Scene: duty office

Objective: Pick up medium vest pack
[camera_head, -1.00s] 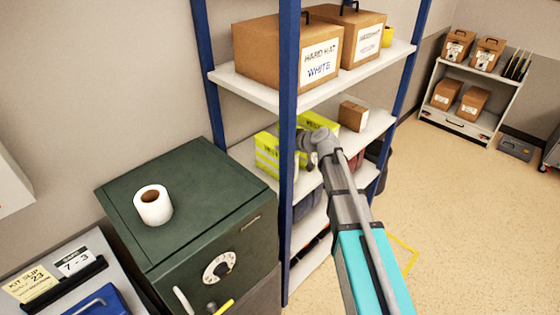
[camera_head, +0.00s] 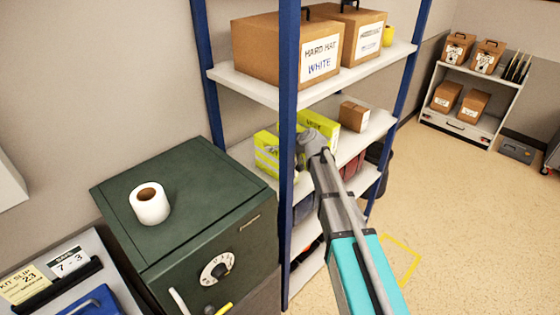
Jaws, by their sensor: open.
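Two bright yellow-green vest packs lie on the middle shelf (camera_head: 240,152) of the blue-post rack. One pack (camera_head: 265,160) is at the left, partly behind the front blue post. The other pack (camera_head: 318,124) is further right and shows dark lettering, "VEST", on its top edge. I cannot read a size on either one. My gripper (camera_head: 305,145) is at the shelf in front of the packs, between them as seen here. The blue post and my own wrist hide part of it and the fingertips. No pack is seen held.
A small brown box (camera_head: 354,117) stands right of the packs. Hard hat boxes (camera_head: 270,52) fill the shelf above. The blue post (camera_head: 288,200) stands close left of my arm. A green safe (camera_head: 170,245) with a paper roll (camera_head: 150,204) is at left. The floor at right is open.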

